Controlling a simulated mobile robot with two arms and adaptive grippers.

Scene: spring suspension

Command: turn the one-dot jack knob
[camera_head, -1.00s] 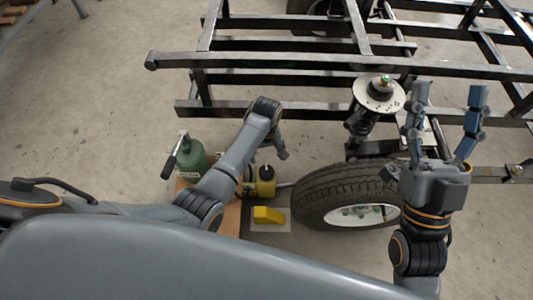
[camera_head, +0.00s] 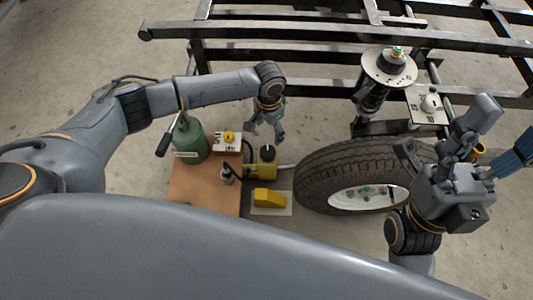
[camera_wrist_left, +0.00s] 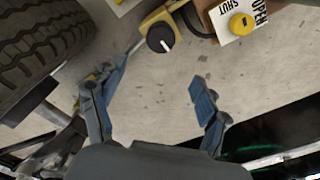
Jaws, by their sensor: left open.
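The yellow jack (camera_head: 262,170) stands on the floor beside the tire. It has a round black knob (camera_head: 267,153) on top. In the left wrist view the black knob (camera_wrist_left: 160,38) shows a white pointer mark; I cannot make out a single dot on it. My left gripper (camera_head: 265,128) hangs just behind and above the knob, pointing down. In the left wrist view its fingers (camera_wrist_left: 158,84) are spread and empty, with the knob beyond them, apart. My right gripper (camera_head: 500,125) is open and empty above the right side of the tire.
A yellow knob (camera_head: 229,137) sits on a white OPEN/SHUT plate, near a green cylinder (camera_head: 190,140). The tire (camera_head: 320,172) is close on the right; frame rails (camera_head: 310,57) run behind.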

